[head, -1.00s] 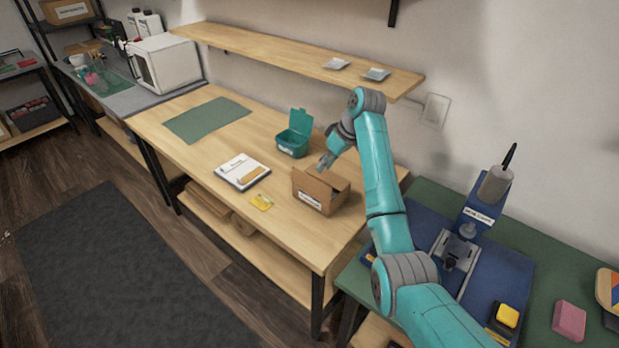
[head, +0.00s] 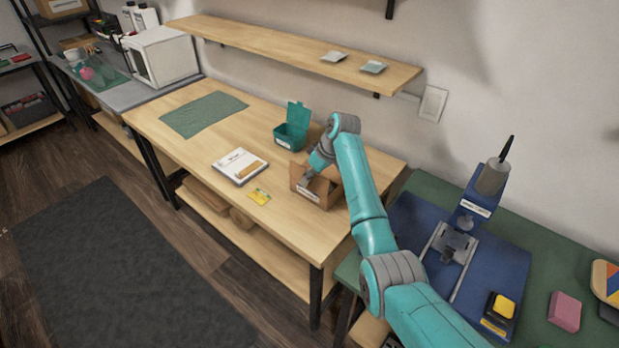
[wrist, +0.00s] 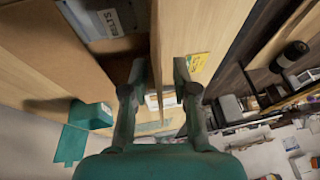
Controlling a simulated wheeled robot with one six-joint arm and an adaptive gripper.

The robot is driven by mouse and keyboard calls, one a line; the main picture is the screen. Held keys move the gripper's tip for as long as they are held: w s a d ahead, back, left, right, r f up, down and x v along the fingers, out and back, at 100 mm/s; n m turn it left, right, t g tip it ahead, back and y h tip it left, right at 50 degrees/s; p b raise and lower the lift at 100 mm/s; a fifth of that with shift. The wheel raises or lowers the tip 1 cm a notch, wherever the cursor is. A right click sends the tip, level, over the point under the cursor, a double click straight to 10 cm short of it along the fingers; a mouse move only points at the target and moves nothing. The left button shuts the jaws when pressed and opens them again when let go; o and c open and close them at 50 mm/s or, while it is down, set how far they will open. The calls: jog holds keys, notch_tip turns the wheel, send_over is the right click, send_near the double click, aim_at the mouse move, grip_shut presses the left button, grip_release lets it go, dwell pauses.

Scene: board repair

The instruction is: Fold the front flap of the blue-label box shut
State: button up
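The cardboard box (head: 330,199) stands on the wooden table with its top open. A pale label is on its front; its blue is hard to make out. My gripper (head: 306,181) is down at the box's front left edge. In the wrist view my gripper (wrist: 160,72) is open, its two fingers apart. A cardboard panel (wrist: 168,45) of the box runs between them, apparently the front one; I cannot tell whether either finger touches it. The left finger is on the box's inner side, where a grey labelled item (wrist: 108,17) shows. My arm hides part of the box.
A teal open-lidded box (head: 291,136) stands behind the cardboard box. A white booklet (head: 239,166) and a yellow card (head: 259,196) lie to its left. A green mat (head: 203,113) lies farther left. A wall shelf (head: 290,52) hangs above the table.

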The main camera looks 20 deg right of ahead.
grip_shut()
jog(key=shift+w+d+g+y, duration=0.1)
jog(key=shift+d+g+y, duration=0.15)
jog(key=shift+y, duration=0.25)
jog(key=shift+w+d+f+m+g+y, duration=0.1)
jog(key=shift+w+m+g+y, duration=0.1)
jog(key=shift+g+y, duration=0.25)
jog(key=shift+w+d+f+m+g+y, duration=0.1)
jog(key=shift+m+g+y, duration=0.15)
jog(key=shift+y, duration=0.3)
jog(key=shift+s+g+y, duration=0.1)
jog(key=shift+g+y, duration=0.15)
jog(key=shift+y, duration=0.05)
grip_release()
